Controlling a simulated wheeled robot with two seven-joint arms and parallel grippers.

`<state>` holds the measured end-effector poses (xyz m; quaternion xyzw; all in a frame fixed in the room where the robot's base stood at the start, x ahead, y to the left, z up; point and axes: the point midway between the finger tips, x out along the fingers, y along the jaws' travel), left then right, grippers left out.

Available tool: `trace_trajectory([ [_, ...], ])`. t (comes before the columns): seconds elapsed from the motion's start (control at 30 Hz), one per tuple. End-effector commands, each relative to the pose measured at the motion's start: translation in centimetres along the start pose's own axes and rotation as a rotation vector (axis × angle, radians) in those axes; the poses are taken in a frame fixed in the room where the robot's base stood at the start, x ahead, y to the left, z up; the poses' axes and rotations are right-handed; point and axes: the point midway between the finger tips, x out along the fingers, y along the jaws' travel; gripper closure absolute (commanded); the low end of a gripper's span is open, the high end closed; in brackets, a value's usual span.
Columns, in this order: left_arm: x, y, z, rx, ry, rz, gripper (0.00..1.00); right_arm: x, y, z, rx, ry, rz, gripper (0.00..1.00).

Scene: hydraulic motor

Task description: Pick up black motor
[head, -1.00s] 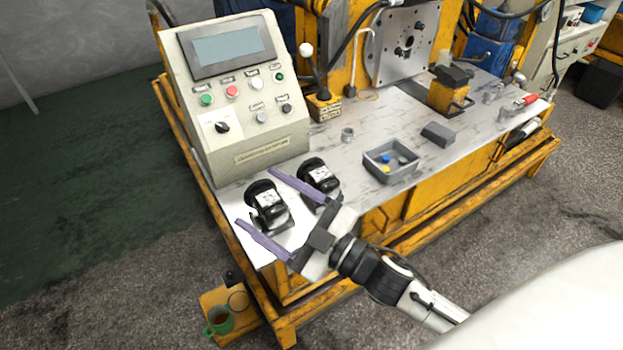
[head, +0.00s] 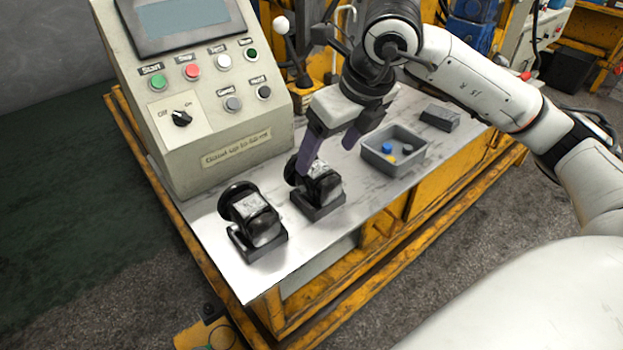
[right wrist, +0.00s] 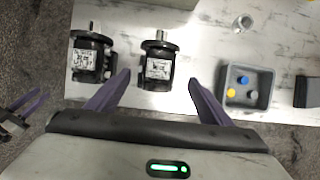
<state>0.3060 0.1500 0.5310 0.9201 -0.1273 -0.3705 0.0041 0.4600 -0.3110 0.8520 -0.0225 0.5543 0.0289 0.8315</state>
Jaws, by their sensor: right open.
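Two black motors with pale labels stand on the light tabletop. One black motor (head: 253,220) is at the front left and the other black motor (head: 321,187) is to its right. My right gripper (head: 328,157) is open and empty, with its purple fingers over or beside the right motor and partly in front of it. In the right wrist view that motor (right wrist: 157,66) appears between and just beyond the spread fingertips (right wrist: 158,78). The other motor (right wrist: 91,56) is left of the left finger. My left gripper (right wrist: 26,104) shows partly at the left edge of that view.
A control box (head: 205,95) stands behind the motors. The table's front edge is close to both motors.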

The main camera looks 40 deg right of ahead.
Motion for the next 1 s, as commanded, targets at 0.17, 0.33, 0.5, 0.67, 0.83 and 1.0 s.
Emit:
trace_trajectory([
  [0.17, 0.1, 0.1, 0.3, -0.006, 0.004, 0.003, 0.69, 3.0, 0.1, -0.2, 0.0, 0.005, 0.004, 0.26],
  [0.33, 0.0, 0.2, 0.0, -0.008, 0.013, 0.004, 0.69, 4.2, 0.2, -0.1, -0.002, 0.003, 0.005, 0.26],
  [0.5, 0.3, 0.2, 0.4, -0.012, 0.013, 0.005, 0.69, 6.5, 0.4, -0.3, -0.002, 0.005, 0.007, 0.26],
  [0.67, 0.4, 0.2, 0.6, -0.016, 0.013, 0.006, 0.69, 8.6, 0.4, -0.3, -0.002, 0.004, 0.007, 0.26],
  [0.83, 0.3, 0.2, 0.4, -0.017, 0.015, 0.006, 0.69, 8.8, 0.4, -0.2, -0.003, 0.002, 0.007, 0.26],
  [1.0, 0.3, 0.2, 0.4, -0.017, 0.016, 0.006, 0.69, 8.8, 0.4, -0.2, -0.003, 0.002, 0.007, 0.45],
])
